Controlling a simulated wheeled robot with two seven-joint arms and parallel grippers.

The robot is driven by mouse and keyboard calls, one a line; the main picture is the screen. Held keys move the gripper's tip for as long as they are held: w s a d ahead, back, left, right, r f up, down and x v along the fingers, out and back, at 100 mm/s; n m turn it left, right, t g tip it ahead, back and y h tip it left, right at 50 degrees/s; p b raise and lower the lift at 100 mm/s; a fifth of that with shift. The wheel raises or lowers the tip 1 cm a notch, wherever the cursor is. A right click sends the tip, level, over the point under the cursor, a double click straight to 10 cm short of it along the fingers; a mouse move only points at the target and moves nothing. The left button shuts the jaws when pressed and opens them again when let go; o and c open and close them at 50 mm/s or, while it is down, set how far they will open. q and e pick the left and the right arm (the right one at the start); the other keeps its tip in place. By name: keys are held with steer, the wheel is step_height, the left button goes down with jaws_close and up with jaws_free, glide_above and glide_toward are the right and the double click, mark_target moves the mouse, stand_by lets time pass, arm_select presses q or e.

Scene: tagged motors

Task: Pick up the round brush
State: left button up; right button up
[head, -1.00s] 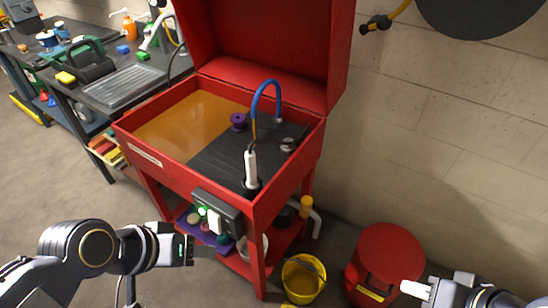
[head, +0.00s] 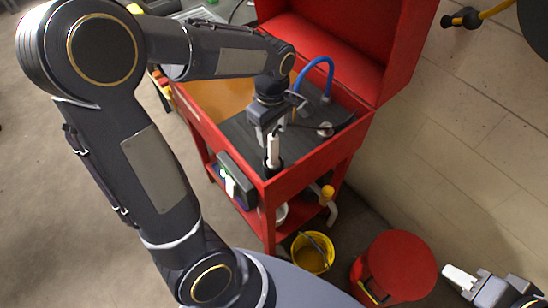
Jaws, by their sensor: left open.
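A white upright piece with a dark round lower end (head: 273,152), which looks like the round brush, stands at the front corner of the red wash basin (head: 315,172). My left gripper (head: 271,130) is open, pointing down over the basin at the top of this white piece. Whether the fingers touch it or stand around it I cannot tell. My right gripper (head: 462,279) is at the lower right, far from the basin, with its pale fingertip showing; its opening cannot be made out.
A blue hose (head: 318,65) arches behind my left gripper. The red lid (head: 330,40) stands open at the back. A yellow bucket (head: 312,254) and a red can (head: 395,265) stand on the floor.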

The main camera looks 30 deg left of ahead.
mark_target(273, 147)
arm_select(q)
steer(key=f, duration=0.8)
steer(key=shift+w+p, duration=0.25)
steer(key=shift+p, duration=0.05)
steer(key=shift+c, duration=0.2)
steer(key=c, duration=1)
steer(key=shift+r, duration=0.1)
steer(key=shift+c, duration=0.2)
